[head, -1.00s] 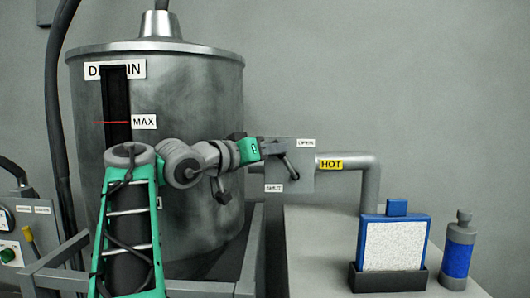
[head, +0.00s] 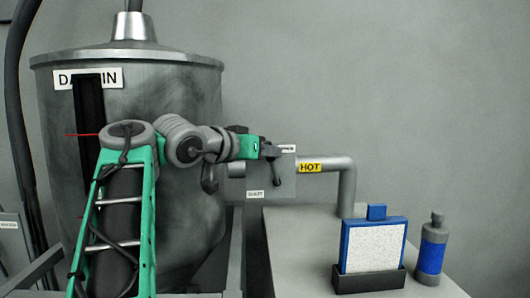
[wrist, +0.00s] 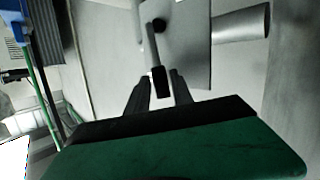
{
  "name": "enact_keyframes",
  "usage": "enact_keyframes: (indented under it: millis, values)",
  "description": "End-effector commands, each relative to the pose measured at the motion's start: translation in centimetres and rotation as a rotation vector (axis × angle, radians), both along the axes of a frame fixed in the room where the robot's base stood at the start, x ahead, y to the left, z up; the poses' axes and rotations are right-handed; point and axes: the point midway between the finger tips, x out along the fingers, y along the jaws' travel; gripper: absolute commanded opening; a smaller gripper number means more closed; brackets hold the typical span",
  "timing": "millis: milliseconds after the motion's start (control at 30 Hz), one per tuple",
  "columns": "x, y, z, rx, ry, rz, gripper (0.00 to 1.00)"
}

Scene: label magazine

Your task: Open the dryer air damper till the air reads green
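The damper plate (head: 262,184) is a grey square on the hot-air pipe, with an OPEN label at its upper right and a SHUT label at its lower left. Its dark lever (head: 277,167) slants up and slightly left from the pivot to my gripper (head: 269,151). In the wrist view the lever (wrist: 152,48) runs from a dark pivot knob on the plate (wrist: 188,45) to a black grip end. No air reading is in view.
A large metal hopper (head: 185,85) stands behind my arm at left. The grey pipe (head: 346,185) with a HOT label bends down into a grey cabinet top (head: 300,240). A blue-framed filter (head: 374,245) in a black holder and a blue canister (head: 432,250) stand there.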

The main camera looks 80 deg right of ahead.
Motion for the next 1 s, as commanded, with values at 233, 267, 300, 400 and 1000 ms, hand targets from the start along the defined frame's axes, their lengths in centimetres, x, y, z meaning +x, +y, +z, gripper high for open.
enact_keyframes:
  millis: [233, 267, 300, 400, 1000]
  values:
    - [0.1, 0.1, 0.0, 0.0, 0.001, 0.001, 0.28]
    - [0.2, 0.2, 0.1, -0.002, 0.001, 0.001, 0.28]
    - [0.4, 0.6, 0.2, -0.003, 0.001, 0.003, 0.28]
    - [1.3, 2.1, 0.6, -0.004, -0.002, 0.006, 0.28]
    - [3.6, 6.7, 1.8, 0.0, 0.0, -0.001, 0.28]
